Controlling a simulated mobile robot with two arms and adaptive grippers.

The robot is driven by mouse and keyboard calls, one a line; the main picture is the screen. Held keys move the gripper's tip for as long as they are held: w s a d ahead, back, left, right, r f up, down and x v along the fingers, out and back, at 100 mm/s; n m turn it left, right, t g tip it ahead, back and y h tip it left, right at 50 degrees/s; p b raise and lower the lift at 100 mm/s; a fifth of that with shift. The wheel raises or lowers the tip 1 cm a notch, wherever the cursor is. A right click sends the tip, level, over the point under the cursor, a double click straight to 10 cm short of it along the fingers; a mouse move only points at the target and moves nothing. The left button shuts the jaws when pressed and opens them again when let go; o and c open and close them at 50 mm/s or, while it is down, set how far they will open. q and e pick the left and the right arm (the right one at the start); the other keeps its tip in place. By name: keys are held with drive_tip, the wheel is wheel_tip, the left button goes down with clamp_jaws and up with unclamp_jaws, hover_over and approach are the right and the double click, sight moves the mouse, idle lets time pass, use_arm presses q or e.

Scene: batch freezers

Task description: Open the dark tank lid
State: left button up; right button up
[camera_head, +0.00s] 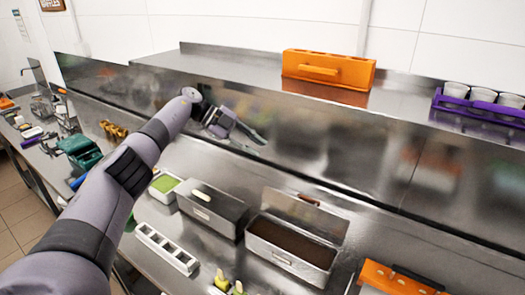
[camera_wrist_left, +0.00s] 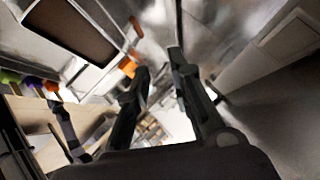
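The dark tank (camera_head: 258,254) is a steel bin with dark brown contents on the counter, right of centre in the head view. Its steel lid (camera_head: 318,220) stands raised along the tank's back edge, with a small handle at its top, so the contents are exposed. The dark tank (camera_wrist_left: 77,28) also shows at the upper left of the left wrist view. My left gripper (camera_head: 246,130) is above and behind the tanks, apart from the lid, near the steel back wall. Its fingers (camera_wrist_left: 160,88) are spread with nothing between them. My right gripper is in no view.
A closed steel tank (camera_head: 208,213) and a green-filled tank (camera_head: 164,187) stand left of the dark tank. A white divided tray (camera_head: 166,248) lies in front. An orange holder (camera_head: 327,68) and purple cup rack (camera_head: 481,103) sit on the upper shelf.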

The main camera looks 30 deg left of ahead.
use_arm(q)
drive_tip(key=v, duration=0.8)
drive_tip(key=shift+a+r, duration=0.1)
drive_tip(key=shift+r, duration=0.05)
drive_tip(key=shift+c, duration=0.4)
